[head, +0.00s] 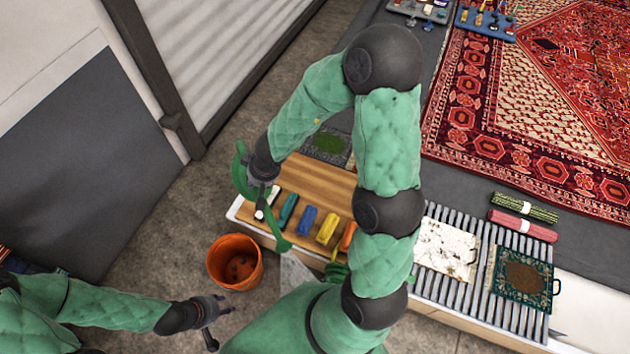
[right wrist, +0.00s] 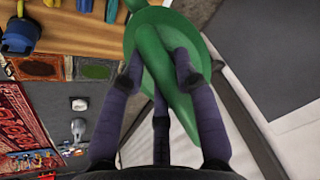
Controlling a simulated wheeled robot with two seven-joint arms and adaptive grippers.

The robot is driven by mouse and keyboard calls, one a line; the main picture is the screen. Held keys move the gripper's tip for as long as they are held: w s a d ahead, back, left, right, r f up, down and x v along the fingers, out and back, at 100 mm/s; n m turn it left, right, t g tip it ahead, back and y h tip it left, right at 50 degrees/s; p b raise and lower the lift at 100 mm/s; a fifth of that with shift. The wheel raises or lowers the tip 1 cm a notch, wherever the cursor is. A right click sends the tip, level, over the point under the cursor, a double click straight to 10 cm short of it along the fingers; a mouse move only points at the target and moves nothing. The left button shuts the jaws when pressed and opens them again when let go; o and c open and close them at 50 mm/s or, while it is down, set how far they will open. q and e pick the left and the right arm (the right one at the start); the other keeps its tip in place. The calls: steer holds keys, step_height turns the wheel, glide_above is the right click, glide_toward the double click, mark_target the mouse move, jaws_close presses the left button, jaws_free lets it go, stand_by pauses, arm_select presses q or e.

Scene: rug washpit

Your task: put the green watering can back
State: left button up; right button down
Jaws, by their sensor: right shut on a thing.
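The green watering can (head: 241,172) is in my right gripper (head: 262,182), over the left end of a wooden board. In the head view only curved green parts of it show around the gripper; the rest is hidden. In the right wrist view the can (right wrist: 165,45) fills the top middle, with the fingers of my right gripper (right wrist: 160,75) closed around its narrow green part. My left gripper (head: 216,322) is low in the head view, open and empty, below the orange bucket and apart from it.
An orange bucket (head: 234,262) stands on the floor left of the board. Several coloured brushes, among them a blue one (head: 306,221), line the wooden board (head: 320,185). Right of it, a slatted rack (head: 440,212) bears a white panel (head: 446,248) and a small rug (head: 522,279).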

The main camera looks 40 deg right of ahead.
steer(key=w+d+f+m+b, duration=0.1)
steer(key=d+f+m, duration=0.1)
steer(key=m, duration=0.1)
steer(key=w+d+f+m+h+b, duration=0.1)
steer(key=d+f+m, duration=0.1)
steer(key=m, duration=0.1)
steer(key=w+d+f+m+g+b, duration=0.1)
steer(key=w+d+f+m, duration=0.1)
steer(key=m, duration=0.1)
steer(key=shift+d+f+h, duration=0.15)
steer(key=shift+f+h, duration=0.15)
steer(key=w+d+f+m+h+b, duration=0.2)
steer(key=d+f+m+b, duration=0.2)
steer(key=d+f+m, duration=0.7)
steer(key=w+d+f+m+h+b, duration=0.1)
steer(key=d+f+m+b, duration=0.3)
steer(key=d+f+m, duration=1)
steer(key=w+d+f+m+b, duration=0.2)
steer(key=w+f+b, duration=0.1)
steer(key=w, duration=0.3)
steer(key=w+d+f+m+b, duration=0.1)
steer(key=w+d+f+b, duration=0.1)
steer(key=w, duration=0.4)
steer(key=shift+w+f+m+t+b, duration=0.3)
steer(key=shift+w+f+m+b, duration=0.1)
steer(key=shift+f+b, duration=0.45)
steer(key=shift+d, duration=0.1)
